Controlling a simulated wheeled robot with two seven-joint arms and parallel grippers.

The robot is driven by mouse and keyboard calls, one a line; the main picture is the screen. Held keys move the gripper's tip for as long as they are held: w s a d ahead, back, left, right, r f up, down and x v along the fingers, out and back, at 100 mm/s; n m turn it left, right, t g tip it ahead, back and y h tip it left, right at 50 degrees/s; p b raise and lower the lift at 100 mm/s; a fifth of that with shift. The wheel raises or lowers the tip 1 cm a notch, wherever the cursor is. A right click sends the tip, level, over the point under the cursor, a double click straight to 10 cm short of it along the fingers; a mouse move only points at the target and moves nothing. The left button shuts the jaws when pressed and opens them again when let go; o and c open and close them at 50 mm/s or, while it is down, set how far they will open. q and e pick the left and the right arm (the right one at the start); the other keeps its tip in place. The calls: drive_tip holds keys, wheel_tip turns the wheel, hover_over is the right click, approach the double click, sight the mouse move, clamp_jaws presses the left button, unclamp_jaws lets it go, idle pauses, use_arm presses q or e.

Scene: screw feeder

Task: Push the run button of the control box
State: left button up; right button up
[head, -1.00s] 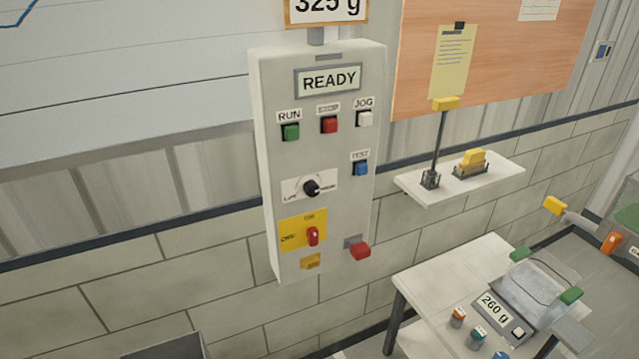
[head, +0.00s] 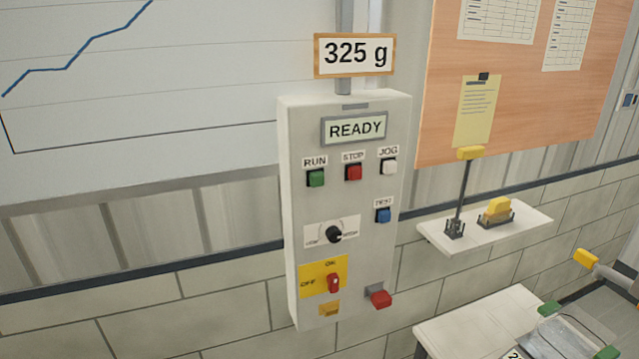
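The display (head: 354,129) above reads READY. Below are a blue test button (head: 383,215), a black knob (head: 334,234) and a red switch (head: 333,283) on a yellow plate, with its handle upright. Neither of my grippers is in view.
A sign (head: 354,55) reading 325 g stands above the box. A red lever (head: 380,298) sticks out at its lower right. A wall shelf (head: 530,222) holds a black rod stand and a yellow-handled item. A white table (head: 450,325) stands at the lower right.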

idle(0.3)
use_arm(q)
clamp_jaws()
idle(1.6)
